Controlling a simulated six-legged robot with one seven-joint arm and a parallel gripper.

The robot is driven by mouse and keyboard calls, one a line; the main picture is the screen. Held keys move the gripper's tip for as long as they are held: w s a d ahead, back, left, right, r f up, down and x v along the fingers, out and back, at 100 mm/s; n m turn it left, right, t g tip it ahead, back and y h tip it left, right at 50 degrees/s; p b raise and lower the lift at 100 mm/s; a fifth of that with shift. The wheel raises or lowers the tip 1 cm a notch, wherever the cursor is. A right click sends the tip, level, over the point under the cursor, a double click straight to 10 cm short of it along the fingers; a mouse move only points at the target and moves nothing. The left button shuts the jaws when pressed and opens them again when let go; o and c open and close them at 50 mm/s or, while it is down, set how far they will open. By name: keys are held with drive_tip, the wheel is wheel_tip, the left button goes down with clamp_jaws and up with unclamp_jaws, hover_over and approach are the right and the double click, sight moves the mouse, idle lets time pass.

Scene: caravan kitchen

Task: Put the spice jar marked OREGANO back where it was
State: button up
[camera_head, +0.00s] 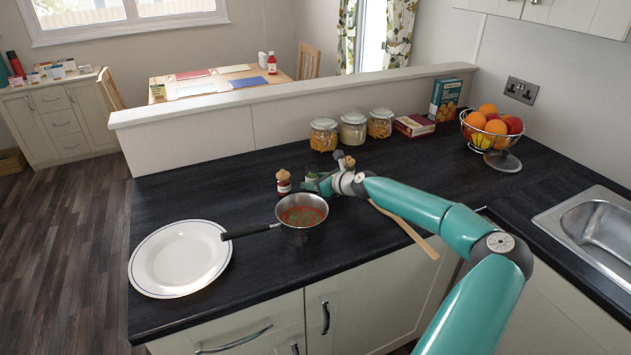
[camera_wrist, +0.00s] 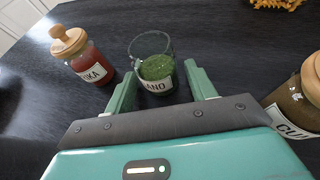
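The oregano jar (camera_wrist: 157,70) is clear glass with green contents, and the visible part of its label reads "ANO". It has no lid on and appears to stand upright on the dark counter. My gripper (camera_wrist: 160,72) has its two fingers on either side of the jar. A gap seems to show at the right finger, so the gripper looks open around it. In the head view my gripper (camera_head: 322,184) is at the back of the saucepan, and the jar (camera_head: 311,177) is mostly hidden by it.
A paprika jar (camera_wrist: 88,62) with a wooden lid stands close on the left. Another jar (camera_wrist: 292,108), marked "CU", is on the right. The saucepan (camera_head: 302,213) holds red sauce with green flecks. A plate (camera_head: 180,257) lies left, and a wooden utensil (camera_head: 408,230) lies right.

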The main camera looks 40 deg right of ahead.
drive_tip(key=shift+r, duration=0.1)
drive_tip(key=shift+s+r, duration=0.15)
drive_tip(key=shift+s, duration=0.05)
drive_tip(key=v, duration=1)
drive_tip(key=shift+s+r, duration=0.2)
drive_tip(key=shift+s, duration=0.15)
drive_tip(key=shift+s+r, duration=0.15)
drive_tip(key=shift+s, duration=0.25)
